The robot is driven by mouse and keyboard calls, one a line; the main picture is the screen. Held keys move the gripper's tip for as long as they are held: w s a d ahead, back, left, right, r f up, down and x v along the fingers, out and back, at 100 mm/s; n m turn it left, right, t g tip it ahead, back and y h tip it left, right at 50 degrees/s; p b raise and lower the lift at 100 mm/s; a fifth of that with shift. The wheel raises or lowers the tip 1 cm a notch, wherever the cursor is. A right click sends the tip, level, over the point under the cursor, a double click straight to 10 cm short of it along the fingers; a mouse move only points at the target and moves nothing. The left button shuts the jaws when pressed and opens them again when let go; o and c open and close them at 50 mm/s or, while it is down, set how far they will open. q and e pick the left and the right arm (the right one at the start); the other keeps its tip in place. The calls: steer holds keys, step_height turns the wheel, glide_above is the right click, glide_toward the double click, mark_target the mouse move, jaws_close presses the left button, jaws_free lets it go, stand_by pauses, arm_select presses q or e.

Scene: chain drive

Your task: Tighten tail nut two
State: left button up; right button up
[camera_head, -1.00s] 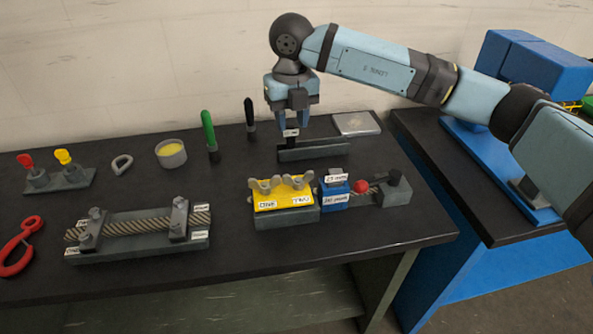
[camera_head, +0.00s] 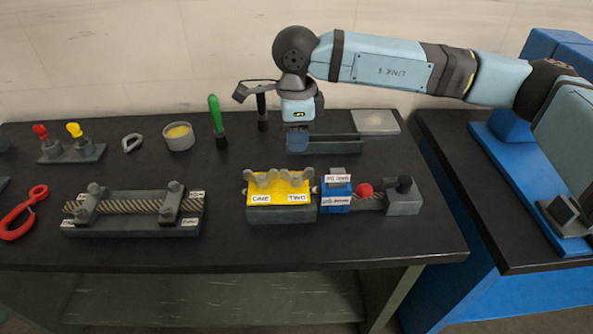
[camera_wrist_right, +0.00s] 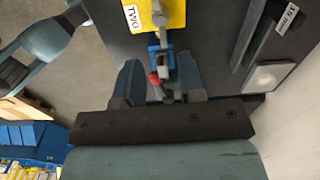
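Two grey wing nuts stand on the yellow plate (camera_head: 279,199), above labels ONE and TWO. The wing nut over TWO (camera_head: 295,179) is the right one. The yellow plate with label TWO also shows at the top of the right wrist view (camera_wrist_right: 131,17). A blue block and red ball show beyond the fingers. My left gripper is not in view.
A blue block (camera_head: 336,190), red ball (camera_head: 365,190) and grey end block (camera_head: 403,197) adjoin the yellow plate. A rope clamp fixture (camera_head: 130,226) lies left. A green-handled tool (camera_head: 217,118) stands behind. The front table strip is clear.

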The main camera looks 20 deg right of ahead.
mark_target(297, 169)
step_height(297, 169, down, 10)
steer(key=shift+f, duration=0.25)
steer(key=c, duration=0.6)
steer(key=shift+f+m+b, duration=0.2)
steer(key=shift+m+b, duration=0.1)
steer(key=shift+b, duration=0.15)
steer(key=shift+r, duration=0.25)
steer(key=o, duration=0.6)
